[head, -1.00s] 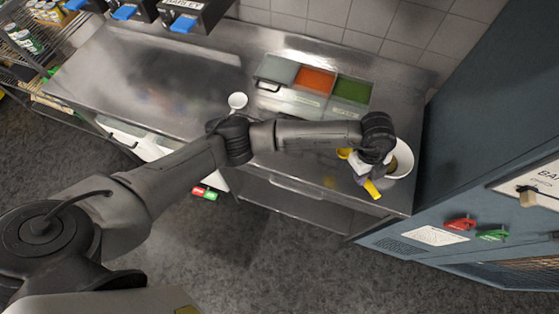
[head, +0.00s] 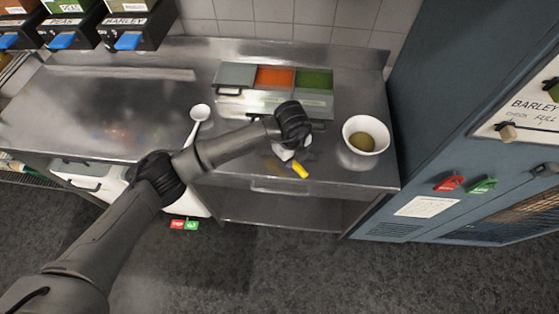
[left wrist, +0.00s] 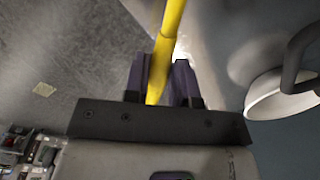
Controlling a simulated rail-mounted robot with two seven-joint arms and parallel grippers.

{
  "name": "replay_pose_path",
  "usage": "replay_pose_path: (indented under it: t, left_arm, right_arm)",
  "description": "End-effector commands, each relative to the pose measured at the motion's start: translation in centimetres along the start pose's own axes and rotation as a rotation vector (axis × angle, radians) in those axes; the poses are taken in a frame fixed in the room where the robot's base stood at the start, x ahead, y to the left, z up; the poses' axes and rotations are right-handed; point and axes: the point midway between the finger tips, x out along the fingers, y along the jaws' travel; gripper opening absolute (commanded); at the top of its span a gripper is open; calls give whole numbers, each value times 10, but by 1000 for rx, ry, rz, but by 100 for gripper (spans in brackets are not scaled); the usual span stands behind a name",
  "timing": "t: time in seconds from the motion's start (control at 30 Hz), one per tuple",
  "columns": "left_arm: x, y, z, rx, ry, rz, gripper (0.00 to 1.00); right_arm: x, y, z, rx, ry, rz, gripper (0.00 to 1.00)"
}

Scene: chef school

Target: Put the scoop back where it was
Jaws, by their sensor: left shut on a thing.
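My left gripper (head: 288,158) is above the front part of the steel counter, left of the white bowl. It is shut on the yellow handle of what I take to be the scoop (head: 300,170). In the left wrist view the yellow handle (left wrist: 168,35) runs between the two dark fingers (left wrist: 160,75). The scoop's head is not clearly seen; the gripper and wrist hide part of it. My right gripper is in neither view.
A white bowl (head: 350,129) with brownish-green contents stands at the counter's right. Grey, orange and green bins (head: 275,77) sit at the back. A blue cabinet (head: 440,110) closes the right side. The counter's left (head: 90,115) is clear.

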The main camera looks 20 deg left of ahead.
Motion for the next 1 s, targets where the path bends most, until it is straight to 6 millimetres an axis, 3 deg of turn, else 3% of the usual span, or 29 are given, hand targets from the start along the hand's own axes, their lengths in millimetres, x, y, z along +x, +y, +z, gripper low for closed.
replay_pose_path:
  t: [0.1, 0.3, 0.53, 0.8, 1.0]
  left_arm:
    - [11, 6, 19, -3, -1, 1, 1]
    - [21, 9, 34, 0, 0, -1, 1]
    - [29, 10, 37, 0, 1, 0, 1]
    - [60, 10, 37, 0, 1, 0, 1]
    - [62, 10, 37, 0, 0, -2, 1]
  right_arm:
    - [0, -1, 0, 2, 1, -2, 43]
    - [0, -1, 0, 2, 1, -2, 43]
    - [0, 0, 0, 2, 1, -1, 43]
    - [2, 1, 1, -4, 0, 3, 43]
    - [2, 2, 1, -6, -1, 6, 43]
